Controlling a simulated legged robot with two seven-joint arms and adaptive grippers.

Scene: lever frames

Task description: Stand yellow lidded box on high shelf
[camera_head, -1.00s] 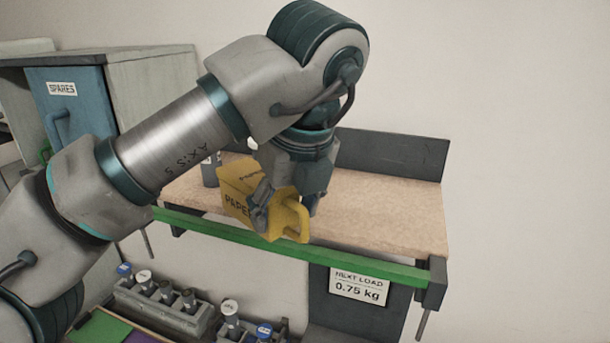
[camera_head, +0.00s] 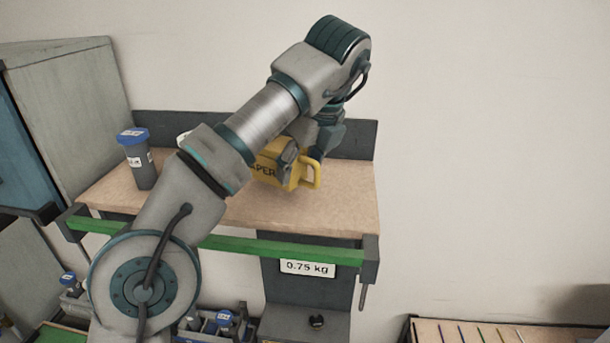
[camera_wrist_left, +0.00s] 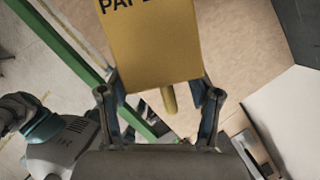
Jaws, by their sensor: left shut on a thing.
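The yellow box (camera_head: 268,171), with dark PAPER lettering and a yellow handle, is over the right half of the high shelf (camera_head: 325,213). The shelf has a tan board, a green front rail and a dark back panel. My left gripper (camera_head: 298,163) is shut on the box at its handle side. In the left wrist view, the box (camera_wrist_left: 150,50) sits between the fingers of the gripper (camera_wrist_left: 160,97). The box looks roughly upright in the head view; I cannot tell whether its base touches the board. My right gripper is not in view.
A grey bottle with a blue cap (camera_head: 138,160) stands on the shelf's left part, with a white-topped item partly hidden beside my arm. A sign reading 0.75 kg (camera_head: 307,268) hangs below the rail. A cabinet (camera_head: 70,110) stands left. The board's front right is clear.

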